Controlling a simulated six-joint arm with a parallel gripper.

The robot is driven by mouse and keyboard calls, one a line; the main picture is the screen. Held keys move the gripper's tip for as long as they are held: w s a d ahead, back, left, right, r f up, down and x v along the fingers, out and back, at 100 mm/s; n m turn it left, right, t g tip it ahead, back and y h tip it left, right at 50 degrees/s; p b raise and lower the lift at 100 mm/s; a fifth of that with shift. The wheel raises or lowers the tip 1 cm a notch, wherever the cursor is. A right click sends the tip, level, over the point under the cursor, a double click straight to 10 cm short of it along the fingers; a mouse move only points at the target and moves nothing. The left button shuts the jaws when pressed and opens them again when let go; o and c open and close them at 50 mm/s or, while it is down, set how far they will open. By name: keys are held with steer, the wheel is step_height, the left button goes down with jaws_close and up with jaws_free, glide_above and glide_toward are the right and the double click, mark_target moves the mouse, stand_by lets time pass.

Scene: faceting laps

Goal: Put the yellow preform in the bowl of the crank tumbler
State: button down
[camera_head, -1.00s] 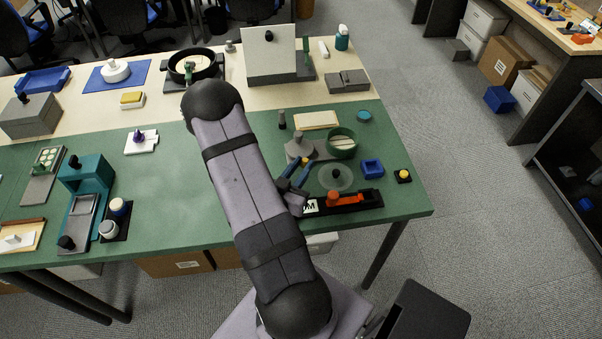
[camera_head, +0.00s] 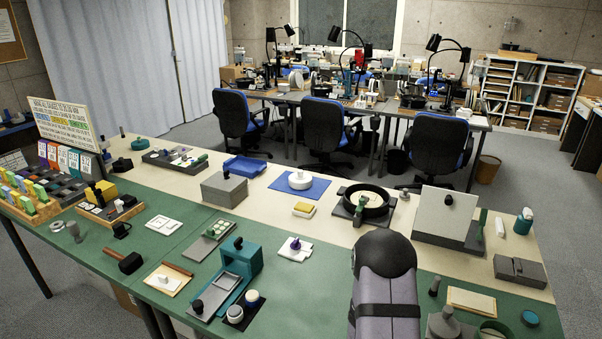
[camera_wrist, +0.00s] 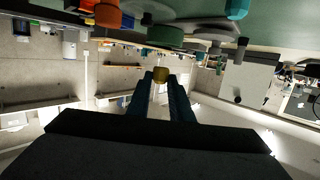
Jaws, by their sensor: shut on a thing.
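In the wrist view my gripper (camera_wrist: 160,82) is shut on a small yellow piece, the yellow preform (camera_wrist: 160,74), held at the fingertips. The held piece is apart from the table. My gripper is outside the head view; only my upper arm shows there. I cannot tell for sure which device is the crank tumbler. A round black bowl (camera_head: 381,212) on a grey base with a green upright stands at the back.
A grey device with a white upright panel (camera_head: 444,214) stands right of the black bowl. A teal press (camera_head: 240,263) and a white piece with a purple knob (camera_head: 295,248) stand left of my arm. Green table (camera_head: 330,285) is bare between that piece and my arm.

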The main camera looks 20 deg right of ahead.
steer(key=w+a+f+n+t, duration=0.1)
steer(key=w+a+n+t, duration=0.1)
steer(key=w+a, duration=0.2)
steer(key=w+a+f+n+t+y, duration=0.1)
steer(key=w+a+n+t, duration=0.1)
steer(key=a, duration=0.4)
steer(key=w+a+n+t+y, duration=0.1)
steer(key=w+a+n+t, duration=0.1)
steer(key=w+a, duration=0.4)
steer(key=shift+w+f+t, duration=0.2)
steer(key=shift+f+t, duration=0.2)
steer(key=shift+t, duration=0.5)
steer(key=w+a+n+t+y, duration=0.1)
steer(key=a+n+y, duration=0.1)
steer(key=a, duration=0.3)
steer(key=w+a+f+n+t+y, duration=0.1)
steer(key=a+t+y, duration=0.1)
steer(key=a, duration=0.3)
steer(key=w+a+n+t+y, duration=0.1)
steer(key=a+n+t, duration=0.1)
steer(key=a, duration=0.4)
steer(key=shift+w+a+f+n+y, duration=0.1)
steer(key=shift+w+f+n+y, duration=0.1)
steer(key=shift+n+y, duration=0.15)
steer(key=shift+a, duration=0.6)
steer(key=shift+d, duration=0.1)
